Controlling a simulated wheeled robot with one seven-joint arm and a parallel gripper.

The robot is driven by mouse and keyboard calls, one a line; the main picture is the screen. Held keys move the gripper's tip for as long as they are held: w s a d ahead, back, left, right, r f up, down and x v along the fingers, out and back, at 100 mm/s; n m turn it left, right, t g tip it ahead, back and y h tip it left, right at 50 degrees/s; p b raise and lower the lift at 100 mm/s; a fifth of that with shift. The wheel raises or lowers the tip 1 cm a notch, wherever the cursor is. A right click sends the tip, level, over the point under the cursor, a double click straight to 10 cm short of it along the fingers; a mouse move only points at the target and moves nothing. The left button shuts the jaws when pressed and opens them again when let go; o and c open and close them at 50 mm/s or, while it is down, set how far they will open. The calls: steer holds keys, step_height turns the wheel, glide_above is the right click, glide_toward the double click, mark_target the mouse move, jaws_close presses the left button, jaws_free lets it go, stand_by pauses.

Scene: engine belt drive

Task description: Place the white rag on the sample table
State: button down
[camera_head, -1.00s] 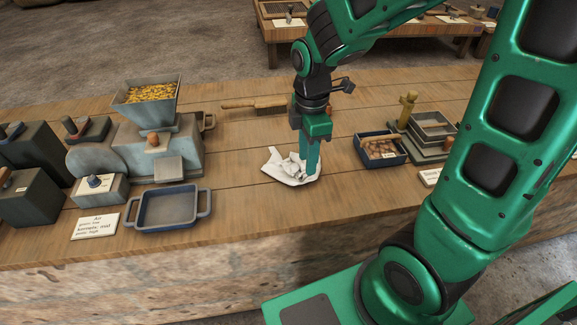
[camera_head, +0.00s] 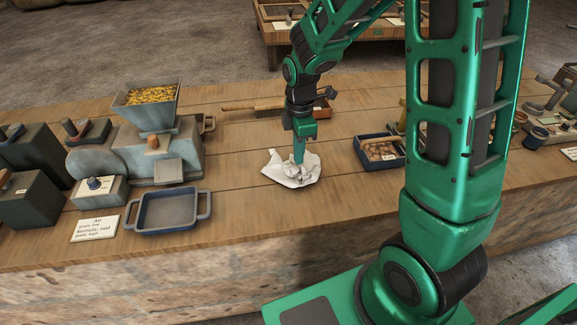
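The crumpled white rag (camera_head: 290,174) lies on the wooden table (camera_head: 232,215) near its middle, in the head view. My gripper (camera_head: 299,161) points down from above, and its fingertips are at the rag's upper part, touching it or just in front of it. The fingers look like one narrow green shape from this side, so I cannot tell whether they are open or closed on the cloth. No label in view tells which table is the sample table.
A blue-rimmed tray (camera_head: 168,211) and a grey mill (camera_head: 150,145) with a yellow-filled hopper stand left. A brush (camera_head: 258,106) lies behind the rag. A box of brown pieces (camera_head: 380,151) stands right. Another wooden table (camera_head: 285,31) is at the back. The wood around the rag is clear.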

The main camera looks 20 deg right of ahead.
steer(key=shift+f, duration=0.2)
steer(key=shift+f+p, duration=0.5)
steer(key=shift+f, duration=1.5)
step_height(320, 180, up, 9)
steer(key=s+d+r+m, duration=0.4)
steer(key=s+d+m, duration=0.1)
steer(key=d, duration=0.1)
steer(key=s+d+r+m, duration=0.2)
steer(key=s+d+m, duration=0.2)
steer(key=s+m, duration=0.5)
steer(key=s+d+r+m, duration=0.3)
steer(key=s+d+m, duration=0.2)
steer(key=s+m, duration=0.4)
steer(key=s, duration=0.3)
steer(key=shift+s+d, duration=0.15)
